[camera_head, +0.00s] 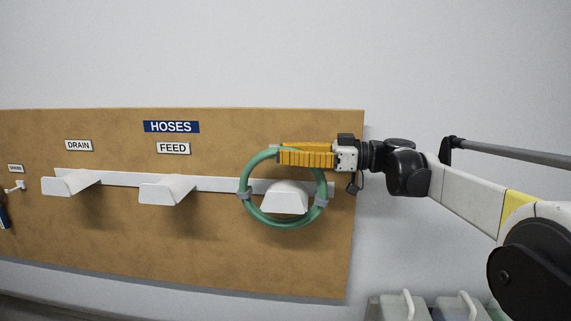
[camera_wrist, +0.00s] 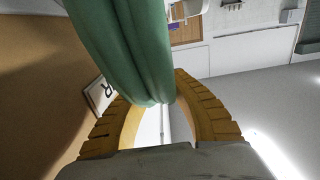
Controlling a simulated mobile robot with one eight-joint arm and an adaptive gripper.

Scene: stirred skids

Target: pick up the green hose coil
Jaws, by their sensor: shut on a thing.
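The green hose coil (camera_head: 246,205) is a ring with grey clips at its left and right sides. It is at the right part of the brown board, around the front of the rightmost white holder (camera_head: 286,198). I cannot tell whether it touches that holder. My gripper (camera_head: 280,153) has yellow-orange ribbed fingers and reaches in from the right, shut on the top of the coil. In the wrist view the green hose (camera_wrist: 120,45) fills the upper middle, between the two fingers of my gripper (camera_wrist: 158,100).
The brown board (camera_head: 120,235) carries a blue HOSES sign (camera_head: 171,127), a FEED label (camera_head: 173,148) and a DRAIN label (camera_head: 78,145). Two white holders to the left, under FEED (camera_head: 166,190) and DRAIN (camera_head: 70,183), are empty. Grey bins (camera_head: 398,306) stand at the lower right.

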